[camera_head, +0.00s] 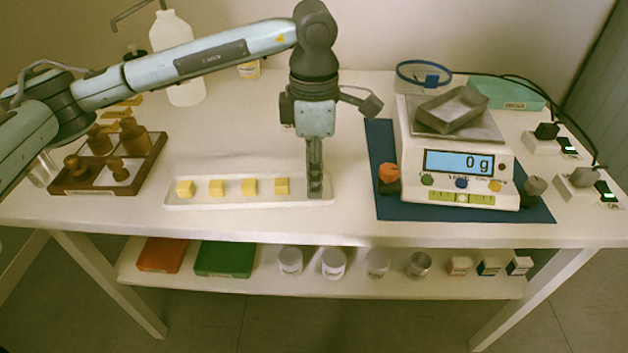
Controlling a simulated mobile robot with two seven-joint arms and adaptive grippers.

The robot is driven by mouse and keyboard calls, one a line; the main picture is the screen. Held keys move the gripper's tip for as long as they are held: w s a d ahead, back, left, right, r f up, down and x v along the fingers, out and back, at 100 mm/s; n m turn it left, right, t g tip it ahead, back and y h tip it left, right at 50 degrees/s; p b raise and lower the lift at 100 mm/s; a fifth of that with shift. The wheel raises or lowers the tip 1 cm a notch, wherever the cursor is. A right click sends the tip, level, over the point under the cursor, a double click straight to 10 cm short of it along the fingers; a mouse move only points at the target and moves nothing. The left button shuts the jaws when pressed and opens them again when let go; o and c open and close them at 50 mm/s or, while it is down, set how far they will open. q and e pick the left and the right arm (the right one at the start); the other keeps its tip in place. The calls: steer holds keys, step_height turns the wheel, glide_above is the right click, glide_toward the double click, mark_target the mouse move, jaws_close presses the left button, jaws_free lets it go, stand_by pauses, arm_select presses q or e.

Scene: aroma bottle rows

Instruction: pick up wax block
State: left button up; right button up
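Several yellow wax blocks stand in a row in a long white tray (225,204) at the front middle of the table. The leftmost is a wax block (185,188), and the one nearest my gripper is another wax block (281,186). My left gripper (315,190) points straight down at the tray's right end, just right of that block and apart from it. Its fingers look close together. I cannot tell whether they are open or shut, or whether a block is hidden between them. My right gripper is not in view.
A scale (455,160) reading 0 g bears a grey metal pan (452,108) and stands on a blue mat (385,205) at right. A brown weight box (150,165) stands at left, a white bottle (172,35) behind my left arm. The table middle behind the tray is clear.

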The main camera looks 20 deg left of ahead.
arm_select(q)
steer(key=shift+f, duration=0.15)
steer(key=c, duration=0.5)
steer(key=shift+c, duration=0.2)
steer(key=shift+w, duration=0.1)
